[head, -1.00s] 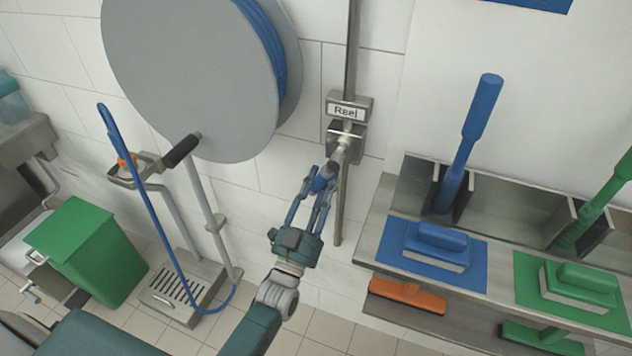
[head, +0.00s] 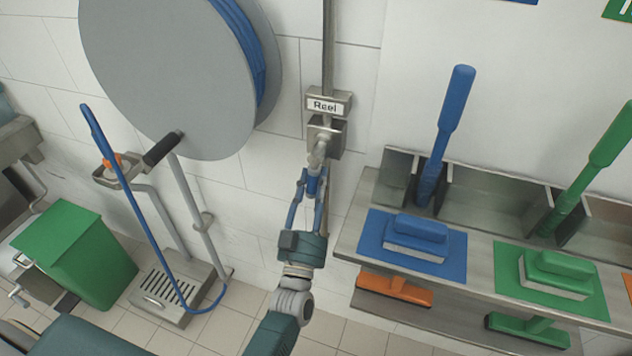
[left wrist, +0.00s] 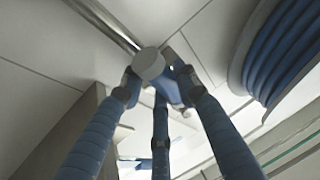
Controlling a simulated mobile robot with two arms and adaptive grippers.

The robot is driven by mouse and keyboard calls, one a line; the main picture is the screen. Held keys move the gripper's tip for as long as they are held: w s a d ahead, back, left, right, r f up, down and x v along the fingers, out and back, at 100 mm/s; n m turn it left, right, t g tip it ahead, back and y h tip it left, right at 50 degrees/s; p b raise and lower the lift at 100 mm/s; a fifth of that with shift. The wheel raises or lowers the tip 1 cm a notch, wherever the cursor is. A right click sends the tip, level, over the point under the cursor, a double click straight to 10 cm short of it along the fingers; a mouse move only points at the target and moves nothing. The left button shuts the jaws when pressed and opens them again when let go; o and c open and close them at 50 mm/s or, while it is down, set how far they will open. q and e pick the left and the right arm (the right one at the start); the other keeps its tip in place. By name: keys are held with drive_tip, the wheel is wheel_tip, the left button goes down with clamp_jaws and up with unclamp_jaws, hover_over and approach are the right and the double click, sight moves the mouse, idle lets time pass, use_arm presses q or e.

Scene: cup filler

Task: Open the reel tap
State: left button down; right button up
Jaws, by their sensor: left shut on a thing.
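The reel tap (head: 325,135) is a metal body on the wall pipe, under a grey plate (head: 328,103) labelled "Reel". A blue lever (head: 313,183) hangs down and slightly left from its pale spout-like joint. My left gripper (head: 315,174) is shut on the blue lever, with its fingers reaching up from below. In the left wrist view the fingers close around the blue lever (left wrist: 176,88), beside a grey round end (left wrist: 148,63). The fingers partly hide the lever. My right gripper is not in view.
A large grey hose reel (head: 170,75) with blue hose is on the wall at left. A metal shelf (head: 350,225) with blue and green brushes stands close at right. A boot-washing stand (head: 170,290) and green bin (head: 75,255) are at lower left.

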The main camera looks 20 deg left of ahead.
use_arm(q)
drive_tip(key=c, duration=1.3)
unclamp_jaws()
drive_tip(key=v, duration=1.2)
